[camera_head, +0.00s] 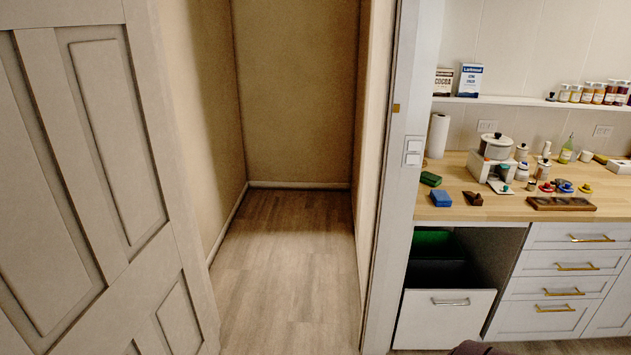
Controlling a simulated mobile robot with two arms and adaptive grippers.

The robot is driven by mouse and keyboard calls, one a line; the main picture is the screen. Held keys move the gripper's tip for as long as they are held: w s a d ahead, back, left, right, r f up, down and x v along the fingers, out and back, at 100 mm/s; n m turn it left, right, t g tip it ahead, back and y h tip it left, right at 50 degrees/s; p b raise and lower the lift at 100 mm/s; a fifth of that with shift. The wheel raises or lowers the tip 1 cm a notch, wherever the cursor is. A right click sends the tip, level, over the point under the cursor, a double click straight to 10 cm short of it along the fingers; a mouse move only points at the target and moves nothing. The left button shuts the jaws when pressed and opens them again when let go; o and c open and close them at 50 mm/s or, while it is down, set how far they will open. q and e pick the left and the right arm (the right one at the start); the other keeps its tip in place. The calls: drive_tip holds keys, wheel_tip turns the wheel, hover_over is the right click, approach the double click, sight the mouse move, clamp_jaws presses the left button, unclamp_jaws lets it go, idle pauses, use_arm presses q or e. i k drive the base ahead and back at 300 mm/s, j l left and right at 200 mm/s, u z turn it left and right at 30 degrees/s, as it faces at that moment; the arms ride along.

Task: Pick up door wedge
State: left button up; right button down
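A small brown wedge-shaped piece (473,199), which looks like the door wedge, lies near the front edge of the wooden counter (455,212) on the right.
A dark wooden tray (560,204) lies to the right. Below, a bin drawer (443,318) is pulled out. A panelled door (85,180) stands left; the doorway floor (285,250) is clear.

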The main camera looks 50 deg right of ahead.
sight(475, 199)
drive_tip(key=z, duration=1.3)
